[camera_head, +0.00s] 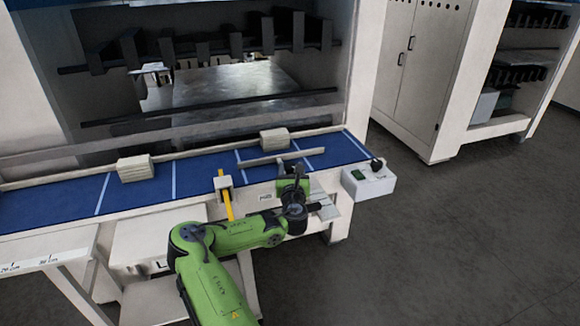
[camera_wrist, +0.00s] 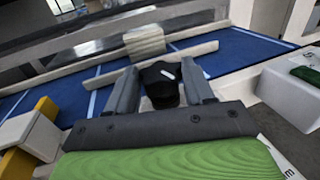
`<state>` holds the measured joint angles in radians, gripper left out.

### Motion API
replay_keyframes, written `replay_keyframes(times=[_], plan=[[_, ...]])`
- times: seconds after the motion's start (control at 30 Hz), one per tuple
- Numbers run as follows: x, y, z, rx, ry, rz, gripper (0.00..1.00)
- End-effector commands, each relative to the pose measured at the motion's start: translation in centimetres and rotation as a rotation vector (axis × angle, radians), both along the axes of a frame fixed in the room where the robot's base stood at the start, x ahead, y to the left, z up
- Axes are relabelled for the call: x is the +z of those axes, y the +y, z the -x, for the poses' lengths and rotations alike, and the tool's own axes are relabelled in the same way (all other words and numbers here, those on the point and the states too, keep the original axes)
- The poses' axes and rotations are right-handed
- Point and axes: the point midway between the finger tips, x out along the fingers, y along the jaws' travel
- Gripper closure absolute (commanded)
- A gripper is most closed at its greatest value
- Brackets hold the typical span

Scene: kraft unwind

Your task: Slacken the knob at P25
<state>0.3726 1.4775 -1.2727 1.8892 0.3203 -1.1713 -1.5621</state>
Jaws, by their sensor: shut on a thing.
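A black knob (camera_wrist: 160,90) with a white mark on top sits between the two grey fingers of my gripper (camera_wrist: 160,84) in the wrist view. The fingers are shut on its sides. In the head view my gripper (camera_head: 290,166) is at the front edge of the blue table, beside a pale bar (camera_head: 280,158) that lies across it. The knob cannot be made out there behind my wrist. No P25 marking is legible in either view.
A pale block (camera_head: 274,138) stands behind the bar and another block (camera_head: 135,168) is further left. A yellow lever (camera_head: 226,204) rises left of my wrist. A white control box (camera_head: 378,186) with a green button is at the right. Open floor lies beyond it.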

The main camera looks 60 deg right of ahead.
Motion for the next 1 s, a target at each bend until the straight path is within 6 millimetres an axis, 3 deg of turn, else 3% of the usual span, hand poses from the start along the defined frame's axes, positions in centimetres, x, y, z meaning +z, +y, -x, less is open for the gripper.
replay_keyframes(times=[0.6,1.0], plan=[[-0.53,-0.74,0.89,0.529,-0.001,-0.005,0.78],[-0.57,-0.84,0.86,0.688,0.0,-0.008,0.78]])
